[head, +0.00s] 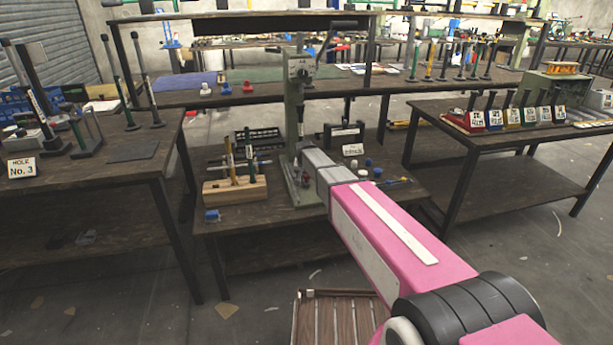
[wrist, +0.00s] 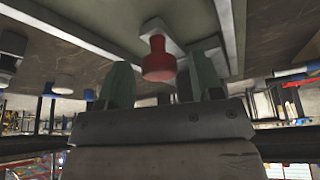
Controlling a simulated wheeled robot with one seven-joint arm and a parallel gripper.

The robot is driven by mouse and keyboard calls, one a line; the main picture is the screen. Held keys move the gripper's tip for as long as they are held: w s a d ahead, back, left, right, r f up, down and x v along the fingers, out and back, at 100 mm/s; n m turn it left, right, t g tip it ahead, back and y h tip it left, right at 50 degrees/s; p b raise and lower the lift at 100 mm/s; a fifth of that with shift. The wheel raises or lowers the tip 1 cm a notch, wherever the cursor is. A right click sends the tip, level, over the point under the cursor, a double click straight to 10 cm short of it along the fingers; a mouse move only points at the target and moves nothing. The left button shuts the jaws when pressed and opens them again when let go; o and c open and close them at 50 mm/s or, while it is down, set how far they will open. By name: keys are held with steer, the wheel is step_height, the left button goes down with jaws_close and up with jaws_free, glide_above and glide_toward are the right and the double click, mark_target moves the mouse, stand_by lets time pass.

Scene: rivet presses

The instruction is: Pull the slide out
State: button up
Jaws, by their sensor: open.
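The green rivet press (head: 298,115) stands upright on the middle bench, with a lever at its top and a flat base. In the wrist view, a red knob (wrist: 158,60) stands out from a light metal piece set in the grey-green base (wrist: 100,22); this looks like the slide's handle. My gripper (wrist: 161,72) is open, with one green finger on each side of the knob. I cannot tell whether either finger touches it.
A wooden block with upright tools (head: 235,188) stands left of the press. A dark holder (head: 344,135), a white label card (head: 352,150) and small blue and white pieces lie to its right. Side benches stand left (head: 140,165) and right (head: 480,140), with floor between.

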jaws_close()
steer(key=shift+s, duration=0.15)
steer(key=s+d, duration=0.1)
steer(key=s, duration=0.4)
steer(key=s+d, duration=0.2)
steer(key=s, duration=0.3)
steer(key=s+d, duration=0.1)
steer(key=s, duration=0.4)
steer(key=shift+s+d, duration=0.25)
steer(key=shift+s, duration=0.1)
jaws_free()
steer(key=shift+r, duration=0.1)
steer(key=v, duration=1)
steer(key=shift+s+r, duration=0.2)
steer(key=shift+r, duration=0.1)
